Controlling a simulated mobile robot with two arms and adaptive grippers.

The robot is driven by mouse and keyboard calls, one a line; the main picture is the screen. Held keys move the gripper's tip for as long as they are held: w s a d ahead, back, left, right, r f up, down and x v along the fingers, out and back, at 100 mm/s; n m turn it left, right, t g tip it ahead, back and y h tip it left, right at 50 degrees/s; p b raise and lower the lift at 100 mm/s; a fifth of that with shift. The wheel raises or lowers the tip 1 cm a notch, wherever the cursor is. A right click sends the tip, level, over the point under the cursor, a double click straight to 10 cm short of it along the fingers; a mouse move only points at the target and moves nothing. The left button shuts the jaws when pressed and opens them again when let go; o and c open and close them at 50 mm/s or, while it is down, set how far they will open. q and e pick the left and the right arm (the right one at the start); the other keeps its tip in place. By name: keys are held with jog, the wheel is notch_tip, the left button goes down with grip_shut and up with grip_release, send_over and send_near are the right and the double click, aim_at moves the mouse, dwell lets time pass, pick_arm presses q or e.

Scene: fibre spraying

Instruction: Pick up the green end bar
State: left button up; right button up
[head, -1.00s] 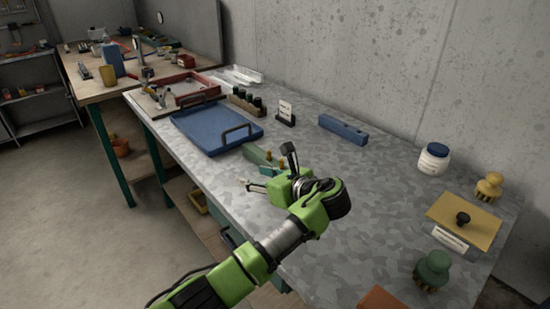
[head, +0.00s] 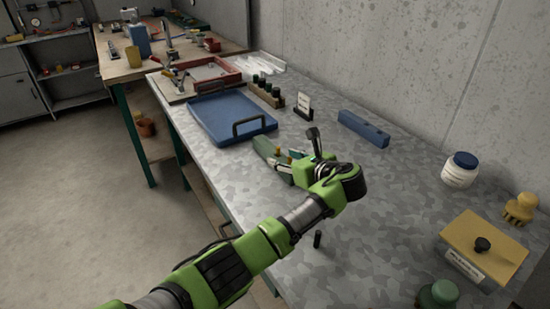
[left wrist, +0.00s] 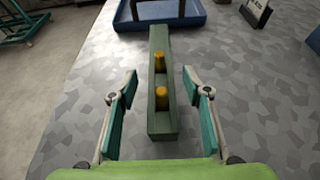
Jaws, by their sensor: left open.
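My left gripper (left wrist: 160,88) is open, with one finger on each side of the bar and a gap on both sides. In the head view the bar (head: 264,147) is partly hidden by my left gripper (head: 285,165) and wrist. My right gripper is not in view.
A blue bar (head: 363,129) lies near the wall. A small dark upright piece (head: 317,239) stands on the table by my left arm. The middle of the table is mostly clear.

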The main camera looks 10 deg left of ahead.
aim_at(279, 156)
pick_arm(q)
jog(key=shift+x, duration=3.1)
jog(key=shift+d, duration=0.1)
grip_shut()
